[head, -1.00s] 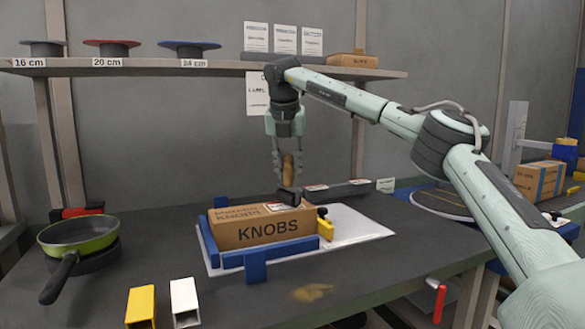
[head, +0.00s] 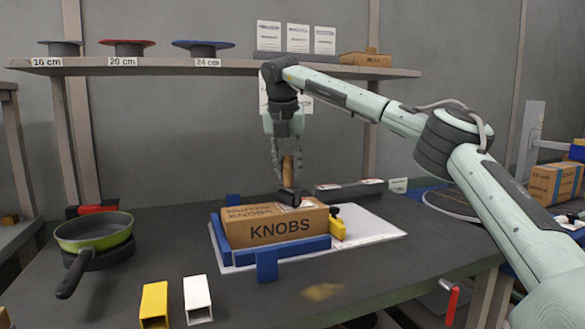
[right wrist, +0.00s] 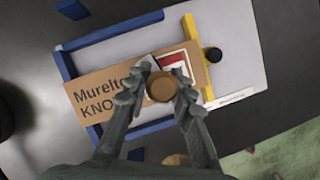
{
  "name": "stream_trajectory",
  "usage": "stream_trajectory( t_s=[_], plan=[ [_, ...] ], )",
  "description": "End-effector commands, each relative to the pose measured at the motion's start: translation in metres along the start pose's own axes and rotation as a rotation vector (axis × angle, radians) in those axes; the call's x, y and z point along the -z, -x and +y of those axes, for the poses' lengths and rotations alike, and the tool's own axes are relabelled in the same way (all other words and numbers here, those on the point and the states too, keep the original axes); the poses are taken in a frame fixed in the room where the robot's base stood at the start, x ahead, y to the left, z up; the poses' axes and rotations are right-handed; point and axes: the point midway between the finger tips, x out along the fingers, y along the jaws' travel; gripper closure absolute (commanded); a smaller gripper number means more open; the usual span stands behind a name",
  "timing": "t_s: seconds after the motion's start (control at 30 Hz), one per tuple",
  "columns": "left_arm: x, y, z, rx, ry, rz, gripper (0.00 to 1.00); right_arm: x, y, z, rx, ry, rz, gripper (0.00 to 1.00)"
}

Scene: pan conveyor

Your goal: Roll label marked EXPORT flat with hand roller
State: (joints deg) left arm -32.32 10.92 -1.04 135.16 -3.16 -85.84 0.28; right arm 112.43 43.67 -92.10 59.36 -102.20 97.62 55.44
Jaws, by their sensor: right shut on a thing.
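The cardboard box marked KNOBS (head: 280,227) sits in a blue fixture on a white board. My right gripper (head: 287,160) is shut on the wooden handle (head: 288,175) of the hand roller and holds it upright. The dark roller head (head: 288,197) is at the box's top face, near its right end; I cannot tell whether it touches. In the right wrist view, a white label with a red patch (right wrist: 172,60) lies on the box top beside the roller handle (right wrist: 161,87), partly hidden by my fingers. Its wording is not legible. My left gripper is not in view.
Blue rails (head: 290,248) and a yellow stop (head: 337,229) with a black knob border the box. A green pan (head: 95,230) stands left. A yellow block (head: 154,303) and a white block (head: 198,300) stand in front. A shelf (head: 130,66) runs behind.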

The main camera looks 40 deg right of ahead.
Motion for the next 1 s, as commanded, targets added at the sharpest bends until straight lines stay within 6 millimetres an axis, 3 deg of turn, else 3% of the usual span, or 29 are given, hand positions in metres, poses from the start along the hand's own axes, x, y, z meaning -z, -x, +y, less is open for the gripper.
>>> stream_trajectory(
  t_s=[1.0],
  plan=[
    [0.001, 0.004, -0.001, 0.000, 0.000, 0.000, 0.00, -0.012, -0.006, -0.023, 0.002, -0.001, 0.000, 1.00]
  ],
)
